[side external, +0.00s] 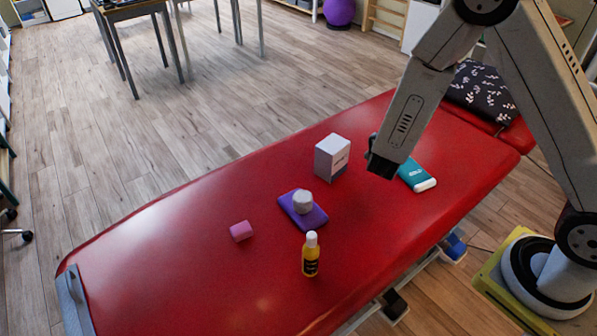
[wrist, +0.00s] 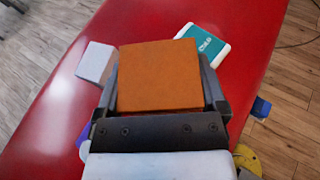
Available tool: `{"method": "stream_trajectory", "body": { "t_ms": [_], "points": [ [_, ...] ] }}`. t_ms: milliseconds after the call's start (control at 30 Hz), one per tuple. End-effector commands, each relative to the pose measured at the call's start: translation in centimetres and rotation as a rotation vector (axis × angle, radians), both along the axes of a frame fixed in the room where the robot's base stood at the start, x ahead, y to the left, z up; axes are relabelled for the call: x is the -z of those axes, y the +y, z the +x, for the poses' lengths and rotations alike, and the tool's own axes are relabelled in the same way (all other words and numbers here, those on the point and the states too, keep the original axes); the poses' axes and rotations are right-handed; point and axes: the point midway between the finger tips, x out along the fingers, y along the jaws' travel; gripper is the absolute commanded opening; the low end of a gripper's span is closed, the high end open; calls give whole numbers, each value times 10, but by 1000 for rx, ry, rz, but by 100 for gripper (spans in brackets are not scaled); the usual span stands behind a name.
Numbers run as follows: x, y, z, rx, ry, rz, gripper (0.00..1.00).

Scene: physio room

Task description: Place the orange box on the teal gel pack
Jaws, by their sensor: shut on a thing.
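In the wrist view my gripper (wrist: 160,98) is shut on the orange box (wrist: 158,75), with one finger on each side of it. The teal gel pack (wrist: 205,42) lies on the red table beyond the box, to its upper right, with a white end. In the side view the gel pack (side external: 416,174) lies just right of my gripper (side external: 381,163), which is above the table. The orange box is hidden behind my gripper in the side view.
On the red treatment table (side external: 190,240) stand a white box (side external: 331,157), a purple pack (side external: 312,217) with a whitish roll (side external: 303,201) on it, a pink block (side external: 241,231) and a yellow bottle (side external: 310,256). A dark leaf-patterned cushion (side external: 480,90) lies at the far end.

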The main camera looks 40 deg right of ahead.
Motion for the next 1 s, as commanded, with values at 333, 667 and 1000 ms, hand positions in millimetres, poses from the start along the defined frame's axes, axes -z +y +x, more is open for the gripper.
{"method": "stream_trajectory", "body": {
  "t_ms": [333,667,1000],
  "points": [
    [0,-94,-62,362,6,-4,29],
    [1,-137,-108,575,12,-8,29],
    [37,-135,-106,562,14,-7,29]
  ]
}}
